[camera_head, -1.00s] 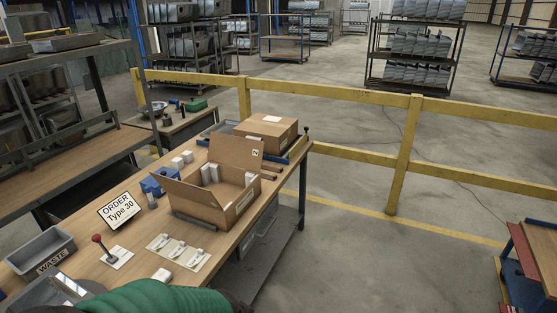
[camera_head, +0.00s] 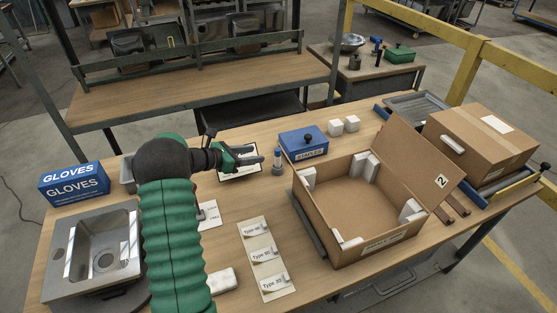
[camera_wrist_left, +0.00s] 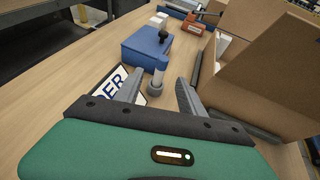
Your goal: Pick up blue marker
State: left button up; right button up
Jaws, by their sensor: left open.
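The jaws also show in the left wrist view (camera_wrist_left: 158,88). I cannot tell the exact gap to the cylinder. My right gripper is not in view.
An open cardboard box (camera_head: 372,205) stands right of the cylinder. The order sign (camera_head: 240,165) lies partly hidden under my left gripper. White blocks (camera_head: 343,125) stand behind the staples box. Type cards (camera_head: 265,255), a metal sink-like tray (camera_head: 97,255) and a gloves box (camera_head: 75,185) are nearer or left.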

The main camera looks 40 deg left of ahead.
aim_at(276, 151)
pick_arm(q)
jog(key=x, duration=0.9)
jog(key=shift+w+r+p, duration=0.15)
jog(key=shift+w+p, duration=0.15)
jog(key=shift+p, duration=0.1)
jog(key=shift+d+r, duration=0.2)
jog(key=shift+d, duration=0.05)
jog(key=shift+c, duration=0.5)
jog(key=shift+d, duration=0.1)
jog(key=shift+c, duration=1.2)
jog(key=c, duration=0.5)
grip_shut()
jog(key=shift+s+a+f, duration=0.1)
jog(key=shift+a+f, duration=0.05)
jog(key=shift+a, duration=0.1)
jog(key=shift+d, duration=0.1)
